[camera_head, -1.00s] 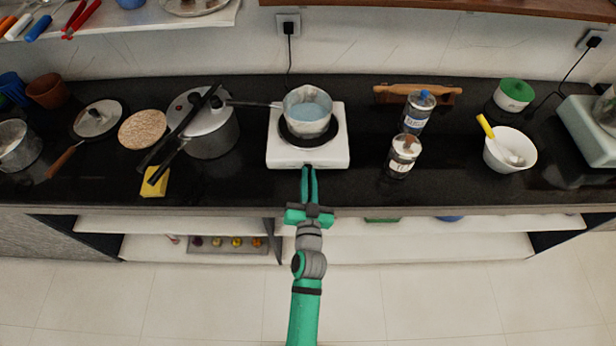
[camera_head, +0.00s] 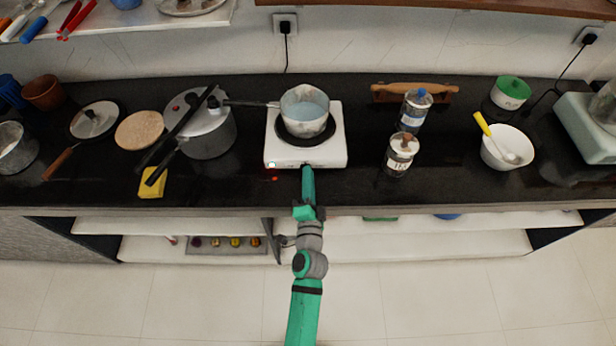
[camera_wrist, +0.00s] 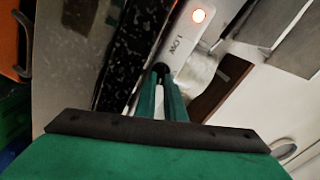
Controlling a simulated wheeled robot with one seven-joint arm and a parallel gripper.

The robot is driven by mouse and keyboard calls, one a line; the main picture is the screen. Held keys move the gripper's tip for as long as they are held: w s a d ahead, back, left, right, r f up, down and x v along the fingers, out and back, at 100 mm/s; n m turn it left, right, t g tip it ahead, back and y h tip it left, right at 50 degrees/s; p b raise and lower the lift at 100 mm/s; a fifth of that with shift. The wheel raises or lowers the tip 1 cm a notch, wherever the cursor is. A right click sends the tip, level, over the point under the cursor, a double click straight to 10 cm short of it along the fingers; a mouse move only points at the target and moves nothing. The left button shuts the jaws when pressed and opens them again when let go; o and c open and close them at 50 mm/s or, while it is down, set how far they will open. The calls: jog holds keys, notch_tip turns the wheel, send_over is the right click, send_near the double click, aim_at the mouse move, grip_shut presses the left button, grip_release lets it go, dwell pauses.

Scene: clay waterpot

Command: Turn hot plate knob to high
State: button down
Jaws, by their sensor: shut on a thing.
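The white hot plate (camera_head: 339,155) stands near the front of the black counter, with a pot of water (camera_head: 298,98) on its dark burner. My gripper (camera_head: 307,170) meets the middle of its front face. In the wrist view, my green fingers (camera_wrist: 161,88) are shut on the black knob (camera_wrist: 161,69), mostly hidden between their tips. The hot plate's face (camera_wrist: 183,45) shows the word LOW and a lit red indicator light (camera_wrist: 198,15). The light also shows at the left of the front in the head view (camera_head: 271,165). No HIGH marking is legible.
A pressure cooker (camera_head: 208,137) and a yellow sponge (camera_head: 151,183) are left of the hot plate. A jar (camera_head: 400,155) and a water bottle (camera_head: 413,112) stand to its right. Open shelves lie below the counter edge.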

jog(key=shift+f+m, duration=0.15)
jog(key=shift+m, duration=1.75)
jog(key=c, duration=1.8)
grip_release()
jog(key=shift+c, duration=0.2)
